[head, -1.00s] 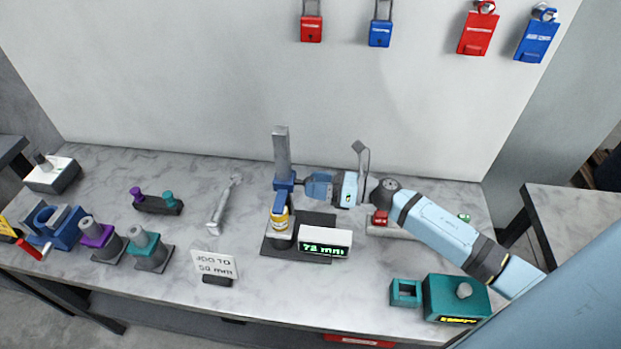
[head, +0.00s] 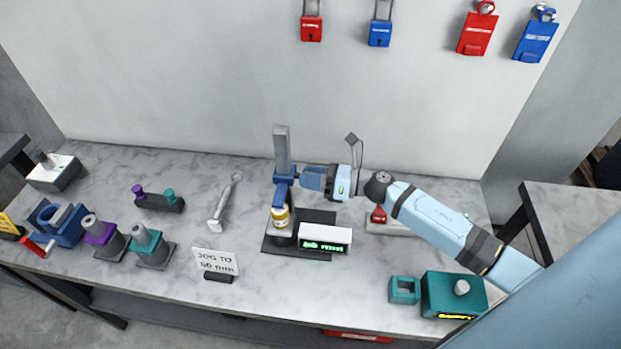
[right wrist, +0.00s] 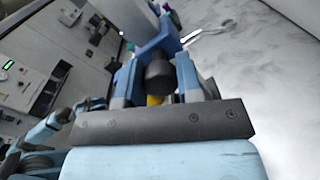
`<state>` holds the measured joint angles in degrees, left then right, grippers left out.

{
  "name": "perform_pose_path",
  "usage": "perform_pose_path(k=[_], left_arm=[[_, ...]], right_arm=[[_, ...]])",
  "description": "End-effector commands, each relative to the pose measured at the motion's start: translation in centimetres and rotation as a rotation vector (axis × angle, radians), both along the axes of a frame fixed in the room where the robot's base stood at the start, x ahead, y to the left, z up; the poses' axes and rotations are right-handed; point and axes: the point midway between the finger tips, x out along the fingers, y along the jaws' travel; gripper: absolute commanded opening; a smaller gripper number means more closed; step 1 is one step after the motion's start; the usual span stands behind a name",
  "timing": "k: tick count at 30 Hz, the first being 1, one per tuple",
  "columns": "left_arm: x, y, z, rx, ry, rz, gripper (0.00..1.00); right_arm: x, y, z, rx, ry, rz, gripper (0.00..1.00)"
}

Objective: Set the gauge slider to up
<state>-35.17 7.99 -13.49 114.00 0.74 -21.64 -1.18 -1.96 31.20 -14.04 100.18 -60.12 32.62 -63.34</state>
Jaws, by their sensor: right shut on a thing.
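The gauge stands mid-table, with an upright grey column (head: 282,146) on a dark base. Its blue slider (head: 285,175) sits partway up the column, with grey column showing above it. A yellow-banded cylinder (head: 281,217) stands below the slider. My right gripper (head: 300,177) reaches in from the right at the slider's height. In the right wrist view its fingers are shut on the slider's dark round knob (right wrist: 159,78). The gauge's white display (head: 325,239) shows green text, too blurred to read surely. My left gripper is not in view.
A sign (head: 215,262) reading "JOG TO" with a blurred number stands at the front. A grey wrench-like tool (head: 225,204) lies left of the gauge. Purple (head: 100,230) and teal (head: 148,242) knobs stand farther left. A teal box (head: 452,295) is front right.

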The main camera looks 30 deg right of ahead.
Motion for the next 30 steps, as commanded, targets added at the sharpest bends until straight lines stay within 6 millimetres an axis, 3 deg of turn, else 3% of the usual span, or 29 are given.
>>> perform_pose_path(k=[1,3,9,21,22,24,25,30], left_arm=[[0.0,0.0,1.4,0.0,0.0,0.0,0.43],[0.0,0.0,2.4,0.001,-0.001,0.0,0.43],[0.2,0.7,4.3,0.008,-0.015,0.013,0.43],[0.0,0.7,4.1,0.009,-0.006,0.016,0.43],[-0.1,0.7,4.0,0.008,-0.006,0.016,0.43],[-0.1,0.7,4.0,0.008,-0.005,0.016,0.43],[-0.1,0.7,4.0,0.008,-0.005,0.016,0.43],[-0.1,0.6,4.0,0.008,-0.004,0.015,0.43]], right_arm=[[0.1,-0.1,2.4,-0.003,-0.007,0.0,0.0],[0.1,-0.1,4.4,-0.003,-0.008,0.001,0.0],[0.1,-0.1,8.1,-0.002,-0.006,-0.001,0.0],[0.2,-0.1,8.9,0.002,-0.008,-0.004,0.0],[0.2,-0.1,8.9,0.002,-0.008,-0.004,0.38],[0.2,-0.1,8.9,0.003,-0.009,-0.003,0.54],[0.2,-0.1,8.9,0.002,-0.008,-0.002,0.59],[0.1,-0.1,8.7,0.001,-0.005,-0.002,0.59]])
